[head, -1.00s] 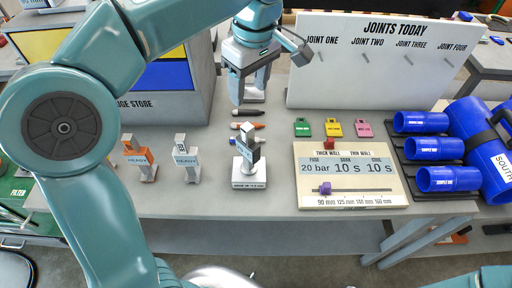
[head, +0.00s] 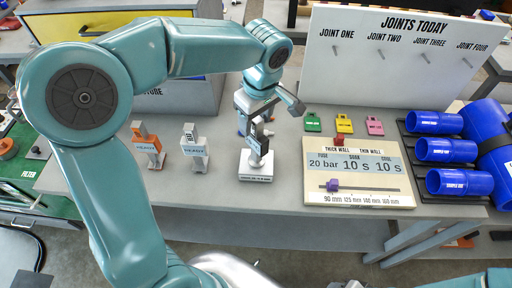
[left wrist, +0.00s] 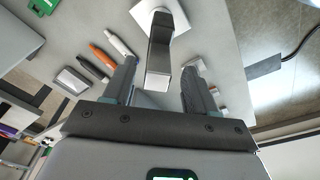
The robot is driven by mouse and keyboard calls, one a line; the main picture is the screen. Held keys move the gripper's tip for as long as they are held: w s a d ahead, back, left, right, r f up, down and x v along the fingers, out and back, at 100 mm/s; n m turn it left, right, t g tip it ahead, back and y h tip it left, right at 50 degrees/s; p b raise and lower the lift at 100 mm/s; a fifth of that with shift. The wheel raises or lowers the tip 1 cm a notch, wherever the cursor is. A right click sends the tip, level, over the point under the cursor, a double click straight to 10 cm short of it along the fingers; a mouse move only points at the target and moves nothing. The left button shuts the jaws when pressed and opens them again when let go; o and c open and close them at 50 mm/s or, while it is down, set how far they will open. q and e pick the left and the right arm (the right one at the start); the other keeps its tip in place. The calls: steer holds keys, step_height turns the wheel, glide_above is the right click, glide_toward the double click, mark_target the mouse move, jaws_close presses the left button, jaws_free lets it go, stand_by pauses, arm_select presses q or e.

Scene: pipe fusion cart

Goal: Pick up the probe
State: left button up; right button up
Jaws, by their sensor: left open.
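The probe (head: 254,152) is a grey and dark upright piece on a white labelled base (head: 256,176) near the table's front edge. In the left wrist view the probe (left wrist: 160,45) lies between the two finger lines, with the white base (left wrist: 163,15) beyond it. My left gripper (head: 252,122) is open, pointing down over the probe. In the left wrist view its fingers (left wrist: 159,72) stand on either side of the probe's near end, with gaps showing. In the head view the wrist and fingers partly hide the probe's top. My right gripper is not in view.
Two stands marked READY, one orange (head: 148,147) and one grey (head: 194,148), are left of the probe. A settings panel (head: 358,175) is right of it, with coloured tags (head: 344,123) behind. Markers (left wrist: 103,59) lie nearby. Blue pipes (head: 445,150) are farther right.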

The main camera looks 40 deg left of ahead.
arm_select(q)
steer(key=shift+a+f, duration=0.1)
steer(key=shift+f, duration=0.6)
steer(key=shift+w+f, duration=0.25)
steer(key=shift+f, duration=0.3)
steer(key=shift+s, duration=0.1)
steer(key=c, duration=0.5)
jaws_close()
